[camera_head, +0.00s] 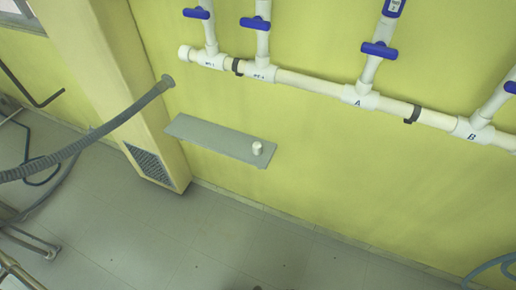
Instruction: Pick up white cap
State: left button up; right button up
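A small white cap (257,148) stands on a narrow grey shelf (208,139) fixed to the yellow wall, close to the shelf's right end. The rest of the shelf top is bare. Neither my left nor my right gripper shows in the head view.
White pipes (310,84) with blue valve handles (380,50) run along the wall above the shelf. A grey corrugated hose (92,137) comes in from the left towards the wall. Metal tubing (30,243) stands at lower left. The tiled floor (200,240) below the shelf is clear.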

aim_at(257, 146)
jog(key=i+j+z, duration=0.25)
jog(key=i+j, duration=0.4)
jog(key=j, duration=0.6)
